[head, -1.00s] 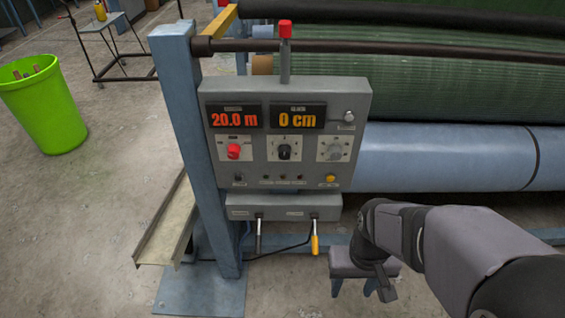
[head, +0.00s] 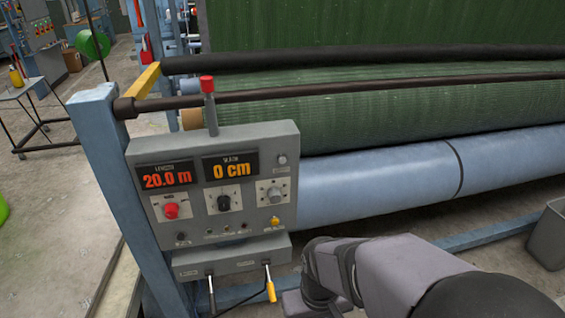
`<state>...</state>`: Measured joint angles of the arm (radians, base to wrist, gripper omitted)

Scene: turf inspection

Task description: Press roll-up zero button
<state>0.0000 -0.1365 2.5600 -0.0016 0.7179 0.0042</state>
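The grey control box (head: 140,152) stands on a blue post at left of centre. Its left display (head: 166,175) reads 20.0 m and its right display (head: 231,167) reads 0 cm. Below them are a red knob (head: 171,210), a black knob (head: 224,202) and a grey dial (head: 274,193). A yellow button (head: 275,222) and several small dark controls sit along the bottom. The button labels are too small to read, so I cannot tell which is the roll-up zero button. My arm is at the lower right, below the box; my gripper's fingers cannot be made out.
A lower box (head: 230,257) carries a black lever and a yellow lever (head: 270,290). A red-topped lever (head: 208,100) rises above the panel. The green turf roll (head: 400,105) and blue roller (head: 380,178) lie behind. A grey bin (head: 547,240) stands at right.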

